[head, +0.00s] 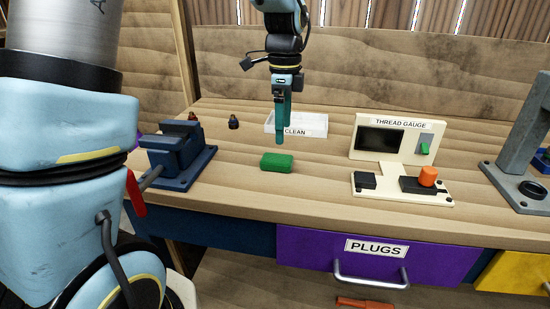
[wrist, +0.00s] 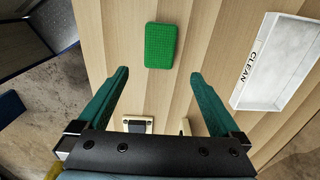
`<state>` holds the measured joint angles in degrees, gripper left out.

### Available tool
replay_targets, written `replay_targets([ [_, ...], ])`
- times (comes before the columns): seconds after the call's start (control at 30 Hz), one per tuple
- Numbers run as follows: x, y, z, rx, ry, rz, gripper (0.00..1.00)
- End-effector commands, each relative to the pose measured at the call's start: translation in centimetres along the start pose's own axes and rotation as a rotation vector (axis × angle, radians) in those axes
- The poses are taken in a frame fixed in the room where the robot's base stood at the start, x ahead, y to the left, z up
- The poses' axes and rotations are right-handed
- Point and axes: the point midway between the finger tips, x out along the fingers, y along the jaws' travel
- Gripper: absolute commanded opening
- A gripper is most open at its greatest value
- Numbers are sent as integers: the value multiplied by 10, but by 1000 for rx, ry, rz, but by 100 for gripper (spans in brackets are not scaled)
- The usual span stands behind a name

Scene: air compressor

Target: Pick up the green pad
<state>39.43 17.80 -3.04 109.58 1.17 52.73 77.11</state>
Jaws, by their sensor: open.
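The green pad (head: 277,162) lies flat on the wooden workbench, near its middle, in the head view. In the wrist view the green pad (wrist: 160,46) is above and between the fingertips, with bare wood around it. My gripper (head: 281,140) hangs above the bench with its teal fingers pointing down, just behind and above the pad. In the wrist view my gripper (wrist: 160,75) is open, with a wide empty gap between its two fingers. It is not touching the pad.
A white tray marked CLEAN (head: 297,124) stands behind the pad. A blue vise (head: 178,155) is to the left and the thread gauge (head: 388,140) with an orange knob to the right. A purple PLUGS drawer (head: 312,248) is below the bench edge. Wood around the pad is clear.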

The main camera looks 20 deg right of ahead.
Motion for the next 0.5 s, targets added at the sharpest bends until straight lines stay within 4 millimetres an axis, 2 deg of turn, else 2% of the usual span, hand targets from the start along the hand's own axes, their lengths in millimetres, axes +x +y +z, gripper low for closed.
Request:
replay_targets([
  [0.1,18,1,0,-2,-1,3,100],
  [0.37,38,1,1,-5,-1,2,100],
  [0.5,58,2,0,-4,-1,5,100],
])
